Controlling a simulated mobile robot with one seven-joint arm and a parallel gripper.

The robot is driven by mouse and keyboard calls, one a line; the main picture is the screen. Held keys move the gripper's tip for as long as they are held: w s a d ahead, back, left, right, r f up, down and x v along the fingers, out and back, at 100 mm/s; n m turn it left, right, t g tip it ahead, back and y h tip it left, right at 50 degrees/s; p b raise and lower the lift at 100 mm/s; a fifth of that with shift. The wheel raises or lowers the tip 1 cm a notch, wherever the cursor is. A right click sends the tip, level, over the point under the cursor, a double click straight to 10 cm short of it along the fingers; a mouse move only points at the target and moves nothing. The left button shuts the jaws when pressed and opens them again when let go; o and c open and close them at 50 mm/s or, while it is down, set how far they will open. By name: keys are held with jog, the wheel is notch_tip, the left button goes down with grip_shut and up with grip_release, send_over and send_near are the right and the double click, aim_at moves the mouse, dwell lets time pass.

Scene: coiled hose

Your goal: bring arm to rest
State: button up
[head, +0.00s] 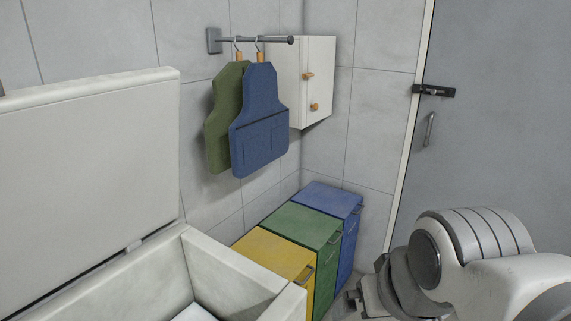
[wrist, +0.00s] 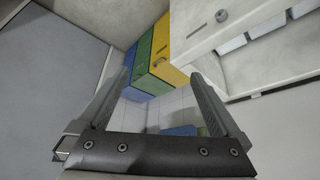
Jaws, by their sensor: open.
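My gripper (wrist: 161,76) shows in the wrist view with its two fingers spread wide apart. Nothing is between the fingers. In the head view my arm is folded at the lower right, in front of the grey door, and its end is mostly hidden behind its own links. No hose shows in either view.
A white chest (head: 234,266) stands open at the lower left, its lid (head: 85,185) raised. Yellow (head: 272,252), green (head: 305,223) and blue (head: 333,198) bins line the wall. Green (head: 218,125) and blue (head: 259,125) aprons hang beside a white cabinet (head: 318,80). A grey door (head: 500,110) is at right.

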notch_tip(320, 180, up, 13)
jog(key=p, duration=1.2)
jog(key=shift+c, duration=0.3)
